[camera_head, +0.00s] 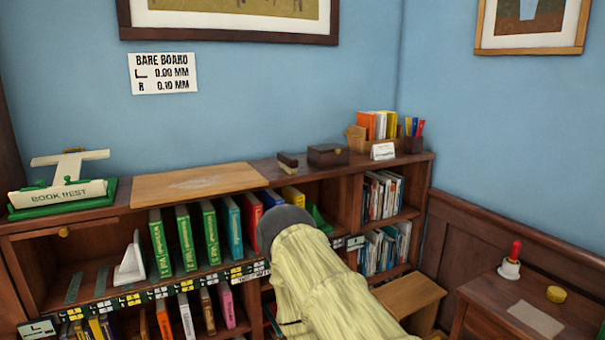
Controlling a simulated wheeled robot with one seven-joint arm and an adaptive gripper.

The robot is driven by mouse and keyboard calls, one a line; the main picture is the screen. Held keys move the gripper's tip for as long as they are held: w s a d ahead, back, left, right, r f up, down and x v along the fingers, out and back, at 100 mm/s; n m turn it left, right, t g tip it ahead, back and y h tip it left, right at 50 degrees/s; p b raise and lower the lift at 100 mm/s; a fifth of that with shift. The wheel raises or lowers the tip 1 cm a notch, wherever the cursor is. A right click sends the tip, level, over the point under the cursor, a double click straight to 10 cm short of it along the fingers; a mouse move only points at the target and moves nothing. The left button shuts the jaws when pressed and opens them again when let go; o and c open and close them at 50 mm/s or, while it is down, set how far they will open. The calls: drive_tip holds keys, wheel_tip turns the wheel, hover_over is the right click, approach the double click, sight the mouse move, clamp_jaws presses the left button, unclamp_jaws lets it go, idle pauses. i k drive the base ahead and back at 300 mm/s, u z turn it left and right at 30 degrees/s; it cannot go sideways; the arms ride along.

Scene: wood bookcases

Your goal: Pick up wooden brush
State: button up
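A small dark brown block with a paler band (288,162) lies on top of the bookcase, left of a dark wooden box. It looks like the wooden brush, but it is too small to be sure. My arm, in a pale yellow sleeve with a grey rounded end, reaches up from the bottom of the view in front of the shelves. My gripper does not show. The small block is in plain view above the arm's grey end, with nothing touching it that I can see.
The dark box (327,155), a card (382,151) and a holder of books and pens stand to the right on the bookcase top (435,156). A bare board (197,184) lies left, beyond it a green book rest (62,198). A stool (409,293) stands lower right.

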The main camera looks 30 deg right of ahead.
sight(287, 164)
drive_tip(key=k, duration=0.75)
drive_tip(key=z, duration=1.25)
drive_tip(key=i, duration=2.45)
drive_tip(key=u, duration=3.5)
drive_tip(key=k, duration=0.2)
drive_tip(key=z, duration=1.15)
